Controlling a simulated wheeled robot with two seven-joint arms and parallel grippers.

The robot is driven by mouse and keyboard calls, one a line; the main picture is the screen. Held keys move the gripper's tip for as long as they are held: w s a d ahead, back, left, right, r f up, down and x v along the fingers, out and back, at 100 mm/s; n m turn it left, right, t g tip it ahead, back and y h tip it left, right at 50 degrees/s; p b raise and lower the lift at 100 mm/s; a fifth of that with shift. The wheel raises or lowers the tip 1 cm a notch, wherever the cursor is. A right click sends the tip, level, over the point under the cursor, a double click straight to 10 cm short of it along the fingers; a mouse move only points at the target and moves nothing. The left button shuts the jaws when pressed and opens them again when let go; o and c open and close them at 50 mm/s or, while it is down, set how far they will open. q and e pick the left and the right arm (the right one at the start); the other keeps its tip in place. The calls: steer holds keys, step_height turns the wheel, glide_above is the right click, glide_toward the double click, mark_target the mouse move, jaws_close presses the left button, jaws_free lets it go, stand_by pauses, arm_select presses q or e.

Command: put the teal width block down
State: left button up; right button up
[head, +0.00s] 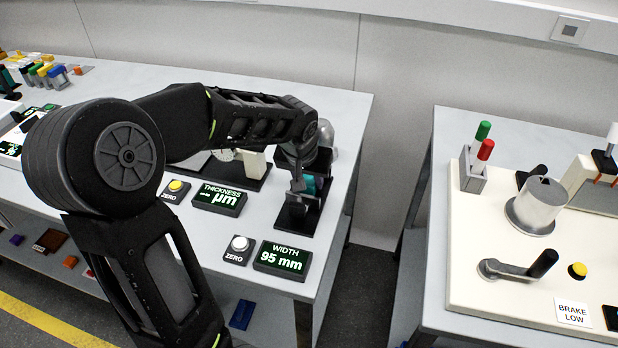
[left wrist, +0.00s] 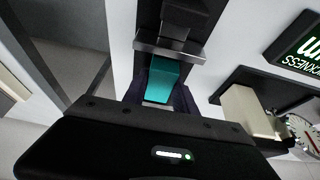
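The teal width block (left wrist: 166,80) shows in the left wrist view between the two dark fingers of my left gripper (left wrist: 163,95), which look closed against its sides. Its far end is at the metal jaw (left wrist: 170,48) of the black width gauge; I cannot tell whether they touch. In the head view a little of the teal block (head: 314,184) shows at my left gripper (head: 308,186), above the gauge's black base (head: 290,219). The arm hides part of the gauge. The width display (head: 283,258) reads 95 mm. My right gripper is not in view.
The thickness display (head: 219,198) and two zero buttons, one yellow (head: 175,186) and one white (head: 239,243), stand left of and before the gauge. The thickness gauge (left wrist: 246,110) is close beside my gripper. The table's right edge is near, with a gap before the other bench (head: 448,157).

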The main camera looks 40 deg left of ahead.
arm_select(q)
steer(key=o, duration=0.4)
steer(key=shift+r, duration=0.45)
steer(key=v, duration=1.1)
steer(key=shift+s+d+r, duration=0.1)
steer(key=shift+s+r, duration=0.1)
